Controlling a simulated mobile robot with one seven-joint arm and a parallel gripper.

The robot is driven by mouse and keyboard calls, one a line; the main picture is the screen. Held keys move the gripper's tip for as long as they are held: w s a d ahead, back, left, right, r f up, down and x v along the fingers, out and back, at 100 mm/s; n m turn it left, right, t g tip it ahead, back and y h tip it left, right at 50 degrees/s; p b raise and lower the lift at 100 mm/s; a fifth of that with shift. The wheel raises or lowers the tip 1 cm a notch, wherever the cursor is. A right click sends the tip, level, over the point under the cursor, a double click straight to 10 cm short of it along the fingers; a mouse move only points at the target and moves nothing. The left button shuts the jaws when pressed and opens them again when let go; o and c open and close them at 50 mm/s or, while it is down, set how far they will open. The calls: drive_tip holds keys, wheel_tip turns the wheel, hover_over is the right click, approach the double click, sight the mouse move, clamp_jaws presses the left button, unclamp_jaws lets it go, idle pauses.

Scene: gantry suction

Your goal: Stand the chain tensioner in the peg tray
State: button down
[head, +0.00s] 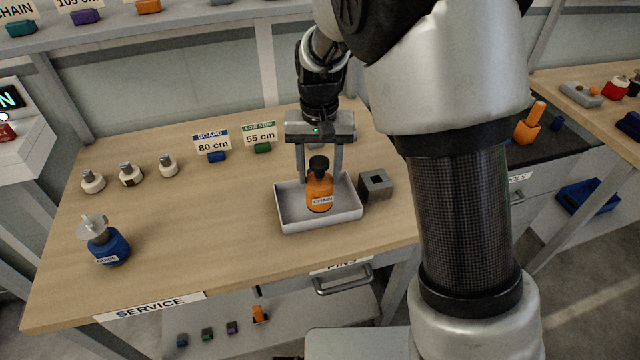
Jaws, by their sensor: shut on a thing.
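The chain tensioner (319,193) is an orange block with a black knob on top and a white label reading CHAIN. It stands upright in the white tray (290,226) on the wooden bench, or just above its floor; I cannot tell if it touches. My gripper (320,172) comes down from above, its two fingers on either side of the tensioner's black top, and is shut on it. The tray looks otherwise empty. Any pegs in it are not visible, and the tensioner hides part of the floor.
A grey block with a square hole (376,185) stands close to the tray's right side. A blue guide unit (108,247) and several small pale bottles (131,175) stand at the left. Signs reading 80 cm (212,143) and 55 cm (260,136) stand behind. The bench between is clear.

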sight(319, 184)
drive_tip(key=shift+f, duration=1.8)
drive_tip(key=shift+f, duration=0.2)
drive_tip(key=c, duration=0.8)
unclamp_jaws()
drive_tip(key=shift+c, duration=0.2)
